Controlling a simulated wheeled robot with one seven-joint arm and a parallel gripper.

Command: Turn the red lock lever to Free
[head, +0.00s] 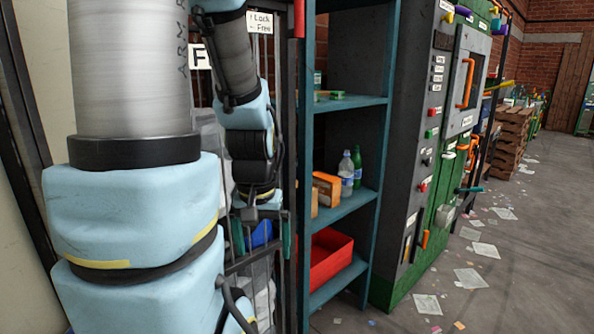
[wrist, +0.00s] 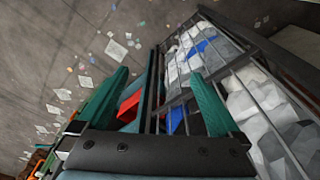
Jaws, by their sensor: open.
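A red upright piece (head: 299,18), probably the lock lever, shows at the top edge of the head view on the dark post beside the cage. Its upper end is cut off. A white sign (head: 260,22) reading "Lock" with an up arrow and "Free" with a dash hangs just left of it. My gripper (head: 263,234) points down in front of the barred cage, well below the red piece. Its two teal fingers are apart with nothing held between them. The wrist view shows my gripper (wrist: 160,78) open; the red piece cannot be made out there.
The cage (wrist: 190,95) holds white and blue scraps behind bars. A teal shelf (head: 345,104) with bottles, boxes and a red bin (head: 330,257) stands right of it. A green-grey machine (head: 420,150) follows. Papers litter the open floor at right.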

